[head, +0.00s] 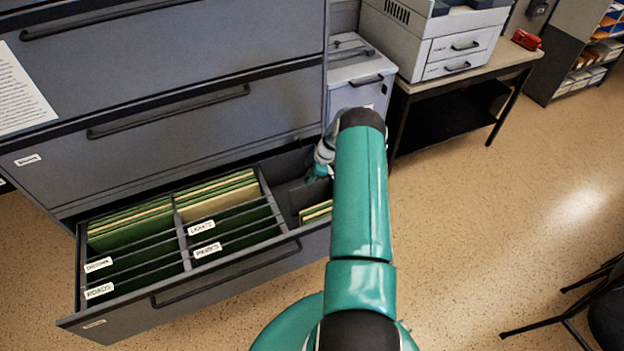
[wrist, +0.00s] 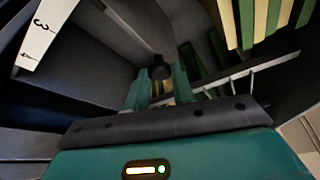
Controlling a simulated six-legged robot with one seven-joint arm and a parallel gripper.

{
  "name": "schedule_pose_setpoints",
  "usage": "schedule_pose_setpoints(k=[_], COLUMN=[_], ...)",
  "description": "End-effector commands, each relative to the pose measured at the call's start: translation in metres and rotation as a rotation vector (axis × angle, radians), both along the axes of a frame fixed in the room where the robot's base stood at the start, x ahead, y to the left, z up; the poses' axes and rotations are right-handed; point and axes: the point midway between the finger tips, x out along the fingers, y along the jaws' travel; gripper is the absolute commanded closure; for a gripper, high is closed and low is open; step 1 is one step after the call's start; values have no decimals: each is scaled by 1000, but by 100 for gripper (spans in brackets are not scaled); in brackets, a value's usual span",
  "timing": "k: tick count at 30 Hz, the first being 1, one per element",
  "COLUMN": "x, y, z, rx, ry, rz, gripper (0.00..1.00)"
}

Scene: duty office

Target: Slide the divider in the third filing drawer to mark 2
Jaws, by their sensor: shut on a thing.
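The open drawer (head: 225,275) is the low one in the grey cabinet, and its right section holds a dark divider plate (head: 302,194). My gripper (head: 319,172) reaches down into that section, partly hidden behind my teal arm. In the wrist view, my gripper (wrist: 157,92) has its two teal fingers around a dark round knob (wrist: 160,71), which I take to be the divider's grip, and is shut on it. A white scale strip (wrist: 48,28) shows a 3 and part of another mark at upper left. Mark 2 is not visible, so the divider's exact mark cannot be read.
Green and cream folders (head: 130,220) with labelled tabs fill the drawer's left and middle. A few folders (head: 316,212) stand in the right section. Closed drawers (head: 170,125) rise above. A printer (head: 435,40) stands on a table at right.

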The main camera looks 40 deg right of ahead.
Motion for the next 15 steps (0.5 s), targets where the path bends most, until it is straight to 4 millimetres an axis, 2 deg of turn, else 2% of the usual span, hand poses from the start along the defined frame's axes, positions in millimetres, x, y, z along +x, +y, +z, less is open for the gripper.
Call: schedule_pose_setpoints(k=[8,9,12,15], x=[-3,-3,-3,-3], y=[0,0,0,0], z=[1,1,0,0], rx=[-2,-1,-1,-1], ry=[-1,0,0,0], rz=[-2,-1,-1,-1], gripper=[100,73,54,53])
